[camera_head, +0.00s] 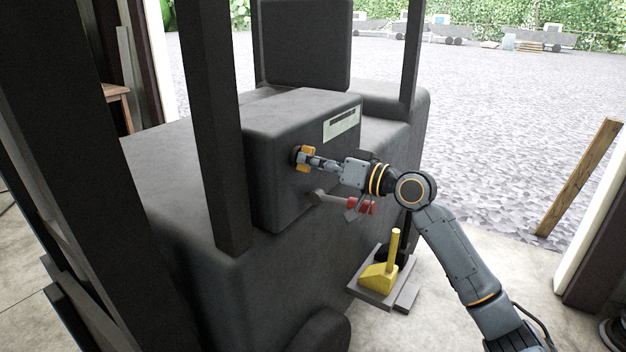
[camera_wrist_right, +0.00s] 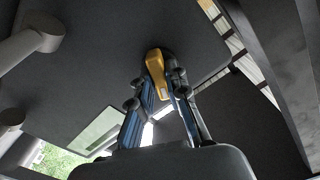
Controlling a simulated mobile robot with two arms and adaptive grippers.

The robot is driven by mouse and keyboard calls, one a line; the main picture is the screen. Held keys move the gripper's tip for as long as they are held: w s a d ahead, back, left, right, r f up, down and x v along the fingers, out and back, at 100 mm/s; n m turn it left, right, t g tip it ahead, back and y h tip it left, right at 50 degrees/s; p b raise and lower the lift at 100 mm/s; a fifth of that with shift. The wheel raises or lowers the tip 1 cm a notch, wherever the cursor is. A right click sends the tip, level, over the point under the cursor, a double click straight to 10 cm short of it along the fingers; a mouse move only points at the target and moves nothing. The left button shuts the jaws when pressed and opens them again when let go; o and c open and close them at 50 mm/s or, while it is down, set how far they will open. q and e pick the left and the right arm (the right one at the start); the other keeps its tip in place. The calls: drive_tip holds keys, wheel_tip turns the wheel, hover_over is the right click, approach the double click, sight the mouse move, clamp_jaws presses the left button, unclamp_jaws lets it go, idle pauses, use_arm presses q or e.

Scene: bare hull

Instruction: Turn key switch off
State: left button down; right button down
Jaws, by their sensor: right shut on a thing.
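The key switch (camera_head: 307,158) is a yellow key in a dark round mount on the side face of the dark grey console. My right gripper (camera_head: 315,161) reaches it from the right and is shut on the yellow key. In the right wrist view the yellow key (camera_wrist_right: 155,72) stands between the two fingers of the right gripper (camera_wrist_right: 160,85), with its far end at the dark mount. The fingers cover part of the key, and I cannot tell its exact turn angle. My left gripper does not show in either view.
The console (camera_head: 275,185) belongs to a dark vehicle with upright posts. A lever with a red grip (camera_head: 362,206) sticks out just below my right gripper. A yellow pedal or lever (camera_head: 381,272) stands on a grey plate lower down. Open floor lies right of the vehicle.

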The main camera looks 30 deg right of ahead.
drive_tip(key=shift+f+n+b, duration=0.1)
drive_tip(key=shift+n+b, duration=2.45)
drive_tip(key=shift+n, duration=0.15)
drive_tip(key=c, duration=1.3)
unclamp_jaws()
drive_tip(key=v, duration=1.2)
